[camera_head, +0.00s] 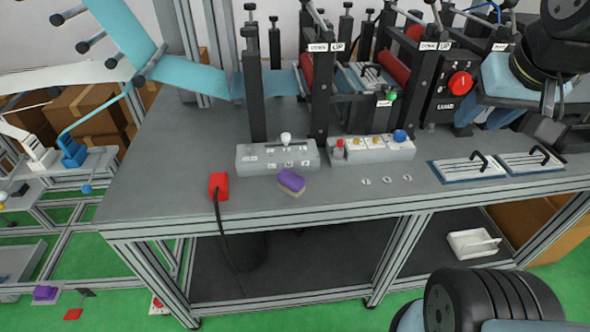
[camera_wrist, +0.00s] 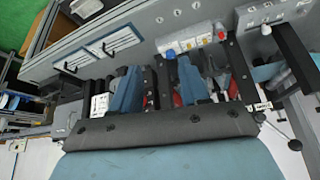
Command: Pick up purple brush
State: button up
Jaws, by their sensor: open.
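The purple brush (camera_head: 291,181), a small block with a purple top and a pale underside, lies on the grey table near its front edge. It is just in front of a grey control box and right of a red device. I cannot make it out in the wrist view. My gripper (camera_head: 486,115) is at the upper right of the head view, over the right part of the table and well away from the brush. In the wrist view my gripper (camera_wrist: 158,88) shows two blue fingers spread apart, with nothing seen held between them.
The red device (camera_head: 219,186) has a black cable over the front edge. Control boxes (camera_head: 277,156) (camera_head: 372,149) and posts with rollers stand behind the brush. Two handled panels (camera_head: 468,167) (camera_head: 530,160) lie right. Another purple object (camera_head: 45,293) is low at left.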

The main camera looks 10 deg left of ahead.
jog(key=shift+o, duration=0.8)
jog(key=shift+w+a, duration=0.1)
jog(key=o, duration=0.4)
jog(key=w+a+n, duration=0.1)
jog(key=w+a, duration=0.1)
jog(key=w+a+f+n+g, duration=0.1)
jog(key=w+a, duration=0.1)
jog(key=a, duration=0.1)
jog(key=w+a+n, duration=0.1)
jog(key=w+a, duration=0.1)
jog(key=shift+w+a+f+n+g, duration=0.2)
jog(key=shift+a+f+n+g, duration=0.1)
jog(key=shift+a+g, duration=0.1)
jog(key=shift+c, duration=0.2)
jog(key=n+g, duration=0.4)
jog(key=n, duration=0.4)
send_over(291, 175)
jog(key=f, duration=2)
jog(key=shift+s+a, duration=0.1)
jog(key=shift+a, duration=0.25)
jog(key=shift+d+f, duration=0.2)
jog(key=shift+f, duration=1.15)
jog(key=shift+d+f, duration=0.15)
jog(key=shift+f, duration=1.2)
